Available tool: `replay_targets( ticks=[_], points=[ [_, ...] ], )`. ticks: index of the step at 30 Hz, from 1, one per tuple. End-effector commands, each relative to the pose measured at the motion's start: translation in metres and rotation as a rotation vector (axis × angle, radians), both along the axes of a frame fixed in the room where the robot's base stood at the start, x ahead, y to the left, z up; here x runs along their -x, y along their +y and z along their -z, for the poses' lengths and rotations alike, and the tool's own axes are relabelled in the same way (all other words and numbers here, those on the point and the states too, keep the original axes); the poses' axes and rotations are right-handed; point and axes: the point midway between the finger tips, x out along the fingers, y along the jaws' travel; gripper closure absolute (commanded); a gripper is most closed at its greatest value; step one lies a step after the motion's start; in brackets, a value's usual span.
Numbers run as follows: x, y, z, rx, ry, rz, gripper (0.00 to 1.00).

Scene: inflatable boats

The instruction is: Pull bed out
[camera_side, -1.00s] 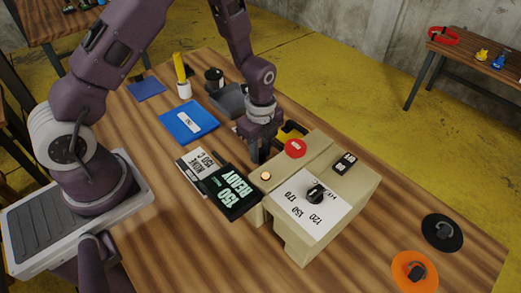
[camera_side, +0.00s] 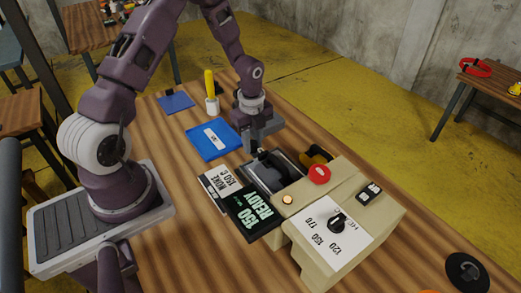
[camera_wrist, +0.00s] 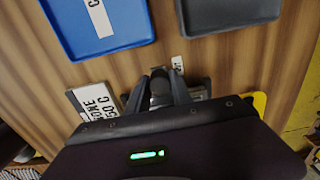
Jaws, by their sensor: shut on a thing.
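The bed (camera_side: 258,182) is a flat grey metal plate that sticks out from the left side of the beige press (camera_side: 345,240). Its inner end meets the press body. My gripper (camera_side: 262,152) points down over the outer part of the bed and is shut on a dark handle (camera_wrist: 160,88); in the wrist view the two fingers (camera_wrist: 159,84) stand on either side of it. The bed is mostly hidden behind my gripper in the wrist view. The press carries a red button (camera_side: 318,174), a small lit lamp (camera_side: 288,199) and a black dial (camera_side: 336,221).
A blue tray (camera_side: 214,139) and a dark grey tray (camera_wrist: 230,14) lie beyond my gripper. A yellow-handled tool (camera_side: 210,88) stands in a white holder farther back.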

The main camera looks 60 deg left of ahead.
Motion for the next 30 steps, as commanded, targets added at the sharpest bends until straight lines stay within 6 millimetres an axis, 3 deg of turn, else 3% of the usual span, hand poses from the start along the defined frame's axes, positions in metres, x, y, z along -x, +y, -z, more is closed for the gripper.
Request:
replay_targets(
  ticks=[15,16,18,27,30],
  points=[
    [-0.001,0.012,-0.001,-0.006,-0.004,-0.003,1.00],
    [-0.001,0.012,-0.001,-0.006,-0.004,-0.003,0.68],
    [-0.001,0.011,-0.001,-0.005,-0.004,-0.002,0.54],
    [0.000,0.009,-0.001,-0.001,-0.001,0.000,0.52],
    [-0.001,0.009,-0.012,-0.001,-0.003,-0.001,0.52]
  ],
)
